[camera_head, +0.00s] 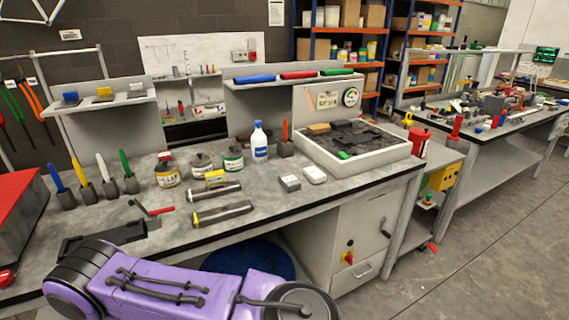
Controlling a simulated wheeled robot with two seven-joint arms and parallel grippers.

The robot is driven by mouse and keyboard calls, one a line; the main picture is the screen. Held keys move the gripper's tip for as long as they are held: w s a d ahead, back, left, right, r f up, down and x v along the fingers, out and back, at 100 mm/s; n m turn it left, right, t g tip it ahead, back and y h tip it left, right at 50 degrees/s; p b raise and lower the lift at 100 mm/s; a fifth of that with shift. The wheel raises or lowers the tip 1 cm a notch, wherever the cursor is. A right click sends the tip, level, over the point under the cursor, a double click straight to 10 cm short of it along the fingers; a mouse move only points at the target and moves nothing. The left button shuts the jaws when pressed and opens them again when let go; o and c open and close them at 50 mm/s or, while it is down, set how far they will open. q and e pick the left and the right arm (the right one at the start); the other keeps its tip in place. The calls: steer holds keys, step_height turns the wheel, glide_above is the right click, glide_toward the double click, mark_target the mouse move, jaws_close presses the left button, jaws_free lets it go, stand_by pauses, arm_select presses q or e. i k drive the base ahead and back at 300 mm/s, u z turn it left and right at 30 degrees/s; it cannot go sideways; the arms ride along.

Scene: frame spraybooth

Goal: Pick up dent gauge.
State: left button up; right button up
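I cannot tell for certain which item is the dent gauge. A small dark tool with a red grip (151,209) lies on the left part of the workbench (285,212), beside a dark grey angular piece (103,238). A round white dial (350,97) is on the upright panel behind the tray. Two dark cylinders with pale bands (221,213) lie at the bench's middle, and a small yellow block (215,177) is by the rear one. A purple arm link, which looks like mine, crosses the lower left. Neither gripper shows.
Jars (167,172), a blue-white bottle (259,142), and upright tools in dark holders (107,180) stand along the bench. A shallow grey tray (352,168) is at its right end. A red box (22,205) is at far left. Open floor (470,265) lies right.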

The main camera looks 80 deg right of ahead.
mark_target(216, 179)
steer(key=z, duration=2.3)
